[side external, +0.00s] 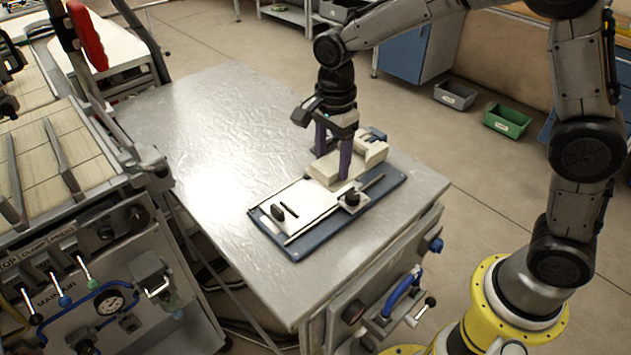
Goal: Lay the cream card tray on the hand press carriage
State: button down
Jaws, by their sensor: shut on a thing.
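My gripper (333,166) points down over the hand press, its two purple fingers shut on a cream, flat piece that I take to be the cream card tray (321,171). The fingers hide part of it. I cannot tell whether its underside touches the press. The hand press (296,246) is a dark blue board on the metal table. It bears a pale plate with a black knob, a long rod and a small block with another black knob (352,197). Which part is the carriage is not clear. A cream block (371,152) stands at its back right end.
The metal table (210,130) is bare to the left of and behind the press. A machine with slatted top, levers and a gauge (108,302) stands close at the left. Grey and green bins (507,121) sit on the floor at the back right.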

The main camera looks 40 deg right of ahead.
jog(key=s+r, duration=0.3)
jog(key=s, duration=0.5)
jog(key=w+f, duration=0.1)
jog(key=w, duration=0.1)
jog(key=w+a+f, duration=0.1)
jog(key=w, duration=0.2)
jog(key=w+f, duration=0.2)
jog(key=w, duration=0.1)
jog(key=shift+w+a, duration=0.15)
jog(key=shift+a, duration=0.1)
send_over(305, 202)
jog(key=f, duration=0.3)
jog(key=s+f, duration=0.1)
jog(key=shift+d+f, duration=0.2)
jog(key=shift+f, duration=0.2)
jog(key=shift+w+a+f, duration=0.15)
jog(key=shift+w+f, duration=0.4)
jog(key=shift+f, duration=1.55)
jog(key=shift+f, duration=0.1)
jog(key=shift+c, duration=0.5)
grip_release()
